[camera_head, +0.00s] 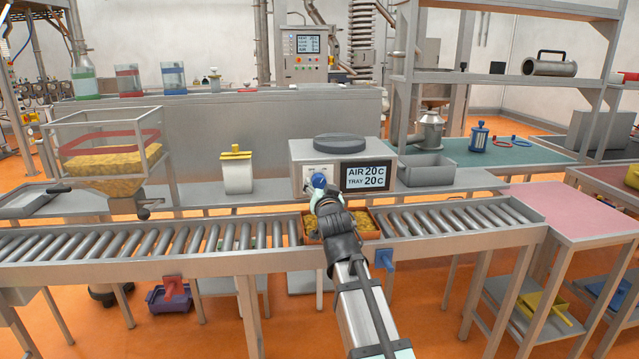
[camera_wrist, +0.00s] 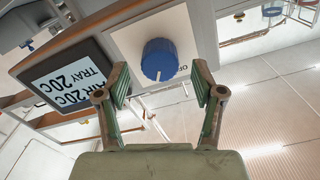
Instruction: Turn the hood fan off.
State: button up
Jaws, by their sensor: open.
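A grey hood box (camera_head: 300,158) with a dark round cap on top stands behind the roller conveyor. Its front has a display (camera_head: 368,177) reading AIR 20C and TRAY 20C, and a blue knob (camera_head: 319,181) on a white plate. In the wrist view the blue knob (camera_wrist: 158,58) has a white pointer mark at its lower edge, and part of a printed label shows beside it. My gripper (camera_wrist: 160,88) is open, one finger to each side of the knob and slightly short of it, with no clear contact. In the head view my gripper (camera_head: 320,196) partly covers the plate.
A tray of yellow pieces (camera_head: 365,222) sits on the roller conveyor (camera_head: 140,243) below the box, partly behind my arm. A grey open bin (camera_head: 427,171) stands right of the box, and a white container with a yellow lid (camera_head: 237,174) stands left. The pink table (camera_head: 570,212) is clear.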

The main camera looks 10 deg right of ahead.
jog(key=shift+w, duration=1.45)
jog(key=c, duration=1.1)
jog(key=shift+c, duration=0.2)
jog(key=shift+n, duration=0.3)
jog(key=n+p, duration=0.1)
jog(key=n, duration=0.4)
jog(key=shift+r, duration=0.1)
jog(key=n+p, duration=0.3)
jog(key=n, duration=0.3)
jog(key=shift+d+n, duration=0.1)
jog(key=shift+n, duration=0.2)
